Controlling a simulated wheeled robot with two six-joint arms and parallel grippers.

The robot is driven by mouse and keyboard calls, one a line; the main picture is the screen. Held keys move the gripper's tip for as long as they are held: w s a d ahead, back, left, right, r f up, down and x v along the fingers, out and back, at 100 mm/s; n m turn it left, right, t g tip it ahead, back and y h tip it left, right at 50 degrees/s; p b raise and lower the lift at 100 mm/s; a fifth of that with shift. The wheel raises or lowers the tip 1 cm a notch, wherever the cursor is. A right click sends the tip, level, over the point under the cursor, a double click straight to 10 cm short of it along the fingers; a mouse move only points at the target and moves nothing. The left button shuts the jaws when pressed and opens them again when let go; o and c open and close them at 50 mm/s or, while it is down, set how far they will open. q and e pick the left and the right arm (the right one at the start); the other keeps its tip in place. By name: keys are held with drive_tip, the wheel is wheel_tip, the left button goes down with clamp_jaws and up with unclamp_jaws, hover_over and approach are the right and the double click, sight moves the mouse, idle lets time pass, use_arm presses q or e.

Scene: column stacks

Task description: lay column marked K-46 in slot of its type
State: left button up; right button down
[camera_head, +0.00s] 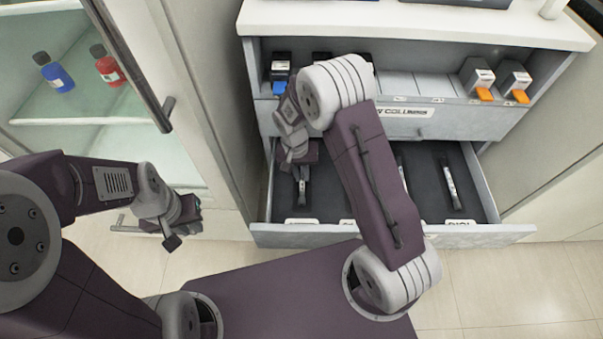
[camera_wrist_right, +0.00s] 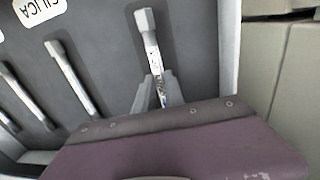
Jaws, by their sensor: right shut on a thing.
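My right gripper (camera_head: 301,172) is down in the open lower drawer (camera_head: 375,228), at its left end. It is shut on a slim metal column (camera_head: 302,188), which also shows in the right wrist view (camera_wrist_right: 151,48) between the fingers (camera_wrist_right: 159,90). The column has a pale hexagonal end and a printed label too small to read, so I cannot confirm K-46. It is over or in a dark slot; I cannot tell whether it touches the floor. A label reading SILICA (camera_wrist_right: 38,8) shows upside down in the right wrist view. My left gripper (camera_head: 174,232) hangs empty beside the glass cabinet.
Other columns lie in the drawer, one at its right (camera_head: 450,187) near a DIOL label (camera_head: 460,223). The upper drawer (camera_head: 420,122) holds boxes with orange parts (camera_head: 486,94). A glass cabinet (camera_head: 95,120) with blue (camera_head: 55,74) and red (camera_head: 108,68) bottles stands at left.

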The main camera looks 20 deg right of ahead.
drive_tip(key=shift+f, duration=0.25)
drive_tip(key=c, duration=1.3)
unclamp_jaws()
drive_tip(key=shift+c, duration=0.2)
drive_tip(key=shift+r, duration=0.1)
wheel_tip(320, 180, up, 9)
drive_tip(key=a+p, duration=0.1)
drive_tip(key=p, duration=0.4)
drive_tip(key=shift+w, duration=0.15)
